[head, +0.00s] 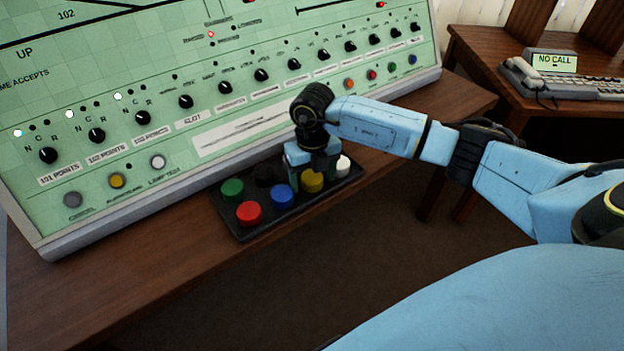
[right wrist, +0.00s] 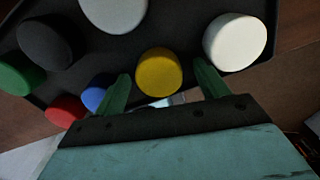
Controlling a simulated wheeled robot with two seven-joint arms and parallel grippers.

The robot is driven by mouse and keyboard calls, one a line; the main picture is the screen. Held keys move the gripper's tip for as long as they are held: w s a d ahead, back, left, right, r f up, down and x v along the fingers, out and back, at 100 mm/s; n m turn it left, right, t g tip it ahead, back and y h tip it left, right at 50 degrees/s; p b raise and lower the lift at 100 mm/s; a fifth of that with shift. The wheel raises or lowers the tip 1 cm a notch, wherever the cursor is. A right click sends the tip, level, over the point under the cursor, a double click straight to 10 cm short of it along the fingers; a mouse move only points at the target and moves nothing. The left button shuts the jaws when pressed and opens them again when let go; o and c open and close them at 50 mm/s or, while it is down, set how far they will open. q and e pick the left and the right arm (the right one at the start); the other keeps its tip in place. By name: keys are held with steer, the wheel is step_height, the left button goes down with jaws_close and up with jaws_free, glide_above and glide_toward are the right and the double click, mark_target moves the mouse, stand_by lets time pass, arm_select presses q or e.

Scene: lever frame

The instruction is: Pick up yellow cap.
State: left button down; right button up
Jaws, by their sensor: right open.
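The yellow cap (head: 311,182) sits in a black tray (head: 246,234) on the wooden desk, under my right gripper (head: 308,176) in the head view. In the right wrist view the yellow cap (right wrist: 159,72) lies between and just beyond the two green fingertips of my right gripper (right wrist: 164,80). The fingers are apart, one on each side of the cap, and hold nothing. Whether they touch the cap, I cannot tell. My left gripper is not in view.
In the tray are a red cap (head: 249,213), a blue cap (head: 281,195), a green cap (head: 232,190), a white cap (head: 342,166), a black cap (right wrist: 48,40) and a grey cap (right wrist: 114,12). The sloped green panel (head: 180,130) rises behind the tray. A keyboard device (head: 570,80) stands on another desk at right.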

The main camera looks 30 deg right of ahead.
steer(key=c, duration=1)
